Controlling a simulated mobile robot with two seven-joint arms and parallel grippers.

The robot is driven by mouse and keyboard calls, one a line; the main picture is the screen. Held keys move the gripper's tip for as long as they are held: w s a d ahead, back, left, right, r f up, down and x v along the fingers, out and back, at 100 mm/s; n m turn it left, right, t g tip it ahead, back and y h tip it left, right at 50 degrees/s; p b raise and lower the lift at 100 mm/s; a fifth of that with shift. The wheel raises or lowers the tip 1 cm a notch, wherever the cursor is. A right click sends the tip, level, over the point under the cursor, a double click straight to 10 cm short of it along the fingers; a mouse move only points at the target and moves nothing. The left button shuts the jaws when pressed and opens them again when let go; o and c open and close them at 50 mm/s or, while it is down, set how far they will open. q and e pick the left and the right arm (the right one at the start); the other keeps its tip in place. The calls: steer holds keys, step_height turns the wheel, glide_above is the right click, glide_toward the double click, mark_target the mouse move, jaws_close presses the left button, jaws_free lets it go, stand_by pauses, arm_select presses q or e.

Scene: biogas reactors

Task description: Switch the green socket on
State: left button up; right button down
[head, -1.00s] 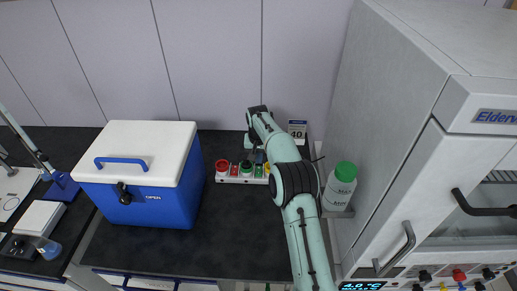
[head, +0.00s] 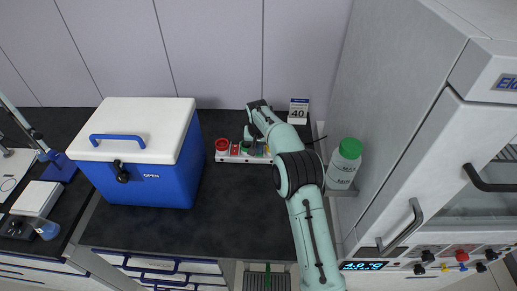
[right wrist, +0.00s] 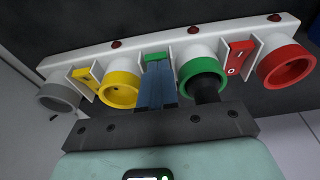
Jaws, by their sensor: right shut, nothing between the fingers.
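The white socket strip (head: 236,157) lies at the back of the dark bench. In the right wrist view it carries grey, yellow (right wrist: 118,90), green (right wrist: 203,69) and red (right wrist: 286,68) round sockets, with small rocker switches between them. A black plug (right wrist: 207,86) sits in the green socket (head: 248,146). My left gripper is out of view.
A blue cool box (head: 155,181) with white lid stands left of the strip. A white bottle with green cap (head: 344,165) and a large grey cabinet (head: 402,110) are on the right. A "40" sign (head: 298,111) stands behind. The bench between box and arm is clear.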

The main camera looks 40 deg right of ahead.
steer(key=shift+s+a+f+b, duration=0.1)
steer(key=shift+s+f+b, duration=0.3)
steer(key=shift+f, duration=0.35)
steer(key=shift+s+r+t+p, duration=0.3)
steer(key=shift+s+r, duration=0.1)
steer(key=shift+r, duration=0.15)
steer(key=shift+w+f, duration=0.15)
steer(key=shift+w, duration=0.5)
steer(key=shift+d+r+p, duration=0.25)
steer(key=shift+r+p, duration=0.05)
steer(key=shift+p, duration=0.25)
arm_select(q)
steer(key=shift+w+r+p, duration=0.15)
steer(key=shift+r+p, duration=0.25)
steer(key=shift+p, duration=0.1)
arm_select(e)
steer(key=shift+w+d+r, duration=0.1)
steer(key=shift+w+d, duration=0.15)
steer(key=shift+w, duration=0.1)
